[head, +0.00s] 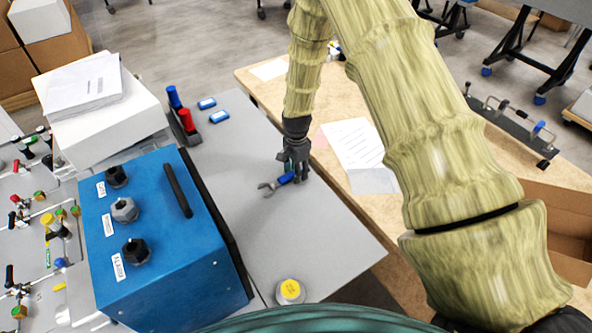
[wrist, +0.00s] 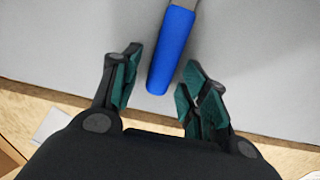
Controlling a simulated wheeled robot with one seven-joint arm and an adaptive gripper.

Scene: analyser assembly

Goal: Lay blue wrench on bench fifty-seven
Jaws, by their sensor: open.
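A wrench with a blue handle and a grey open-ended head (head: 268,186) lies on the grey bench top (head: 240,225), near the bench's right edge. In the wrist view its blue handle (wrist: 172,48) points down between my fingers, with the grey shaft running off the top of the picture. My gripper (head: 294,170) is over the handle end. In the wrist view my gripper (wrist: 160,82) is open, with one finger on each side of the handle and gaps to both. No bench number shows in either view.
A holder with red and blue cylinders (head: 184,125) and two small blue-and-white items (head: 212,110) are at the back. A yellow-topped round container (head: 290,291) is in front. A wooden table with papers (head: 352,145) adjoins on the right.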

